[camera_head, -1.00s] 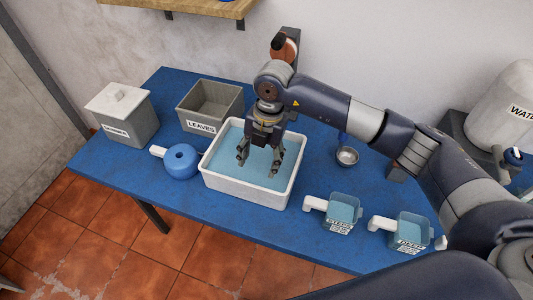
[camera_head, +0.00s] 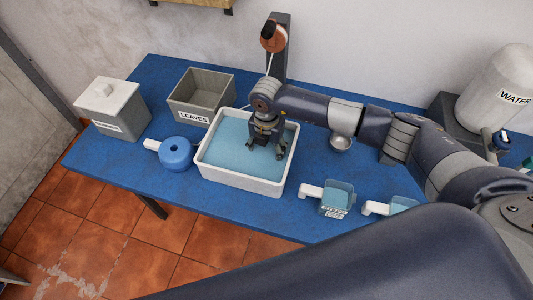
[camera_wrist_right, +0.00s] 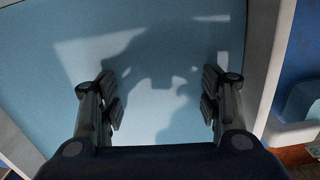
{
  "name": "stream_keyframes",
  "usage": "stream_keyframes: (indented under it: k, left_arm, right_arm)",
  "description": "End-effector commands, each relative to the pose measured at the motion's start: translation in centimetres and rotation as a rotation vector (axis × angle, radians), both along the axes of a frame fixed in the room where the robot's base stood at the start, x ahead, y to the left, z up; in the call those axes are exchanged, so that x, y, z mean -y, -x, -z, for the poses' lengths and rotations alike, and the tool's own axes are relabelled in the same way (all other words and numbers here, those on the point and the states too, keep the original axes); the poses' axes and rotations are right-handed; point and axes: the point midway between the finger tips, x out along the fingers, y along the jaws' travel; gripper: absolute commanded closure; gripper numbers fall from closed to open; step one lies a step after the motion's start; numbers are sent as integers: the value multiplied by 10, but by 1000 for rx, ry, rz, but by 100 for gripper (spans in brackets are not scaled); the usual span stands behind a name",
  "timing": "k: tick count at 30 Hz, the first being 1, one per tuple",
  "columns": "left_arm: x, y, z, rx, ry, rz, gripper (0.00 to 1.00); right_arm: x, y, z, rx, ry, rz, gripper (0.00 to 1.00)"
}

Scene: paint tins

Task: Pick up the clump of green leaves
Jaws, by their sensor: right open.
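No clump of green leaves shows in either view. A white tub (camera_head: 240,183) of pale blue water (camera_head: 226,140) stands at the middle of the blue table, and it also fills most of the right wrist view, with its rim (camera_wrist_right: 262,70) at the right. My right gripper (camera_head: 267,153) points down over the right back part of the tub. In the right wrist view its fingers (camera_wrist_right: 165,92) are wide apart with only water and a shadow between them. The gripper and arm hide part of the tub. My left gripper is not in view.
An open grey bin labelled LEAVES (camera_head: 196,112) stands behind the tub, left of it. A lidded grey box (camera_head: 118,121) and a blue round object (camera_head: 175,155) are further left. Scoops (camera_head: 336,199) stand at the right front. A white WATER container (camera_head: 497,90) is at the far right.

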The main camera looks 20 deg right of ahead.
Motion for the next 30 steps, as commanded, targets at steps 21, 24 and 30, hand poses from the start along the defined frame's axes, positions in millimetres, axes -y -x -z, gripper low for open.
stream_keyframes:
  k: [21,24,30]
  left_arm:
    - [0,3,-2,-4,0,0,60]
    - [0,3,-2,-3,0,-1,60]
    - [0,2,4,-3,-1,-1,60]
  right_arm:
    - [0,0,9,0,0,-2,82]
    - [0,0,9,0,0,-2,82]
    - [0,-1,-5,4,-2,-1,82]
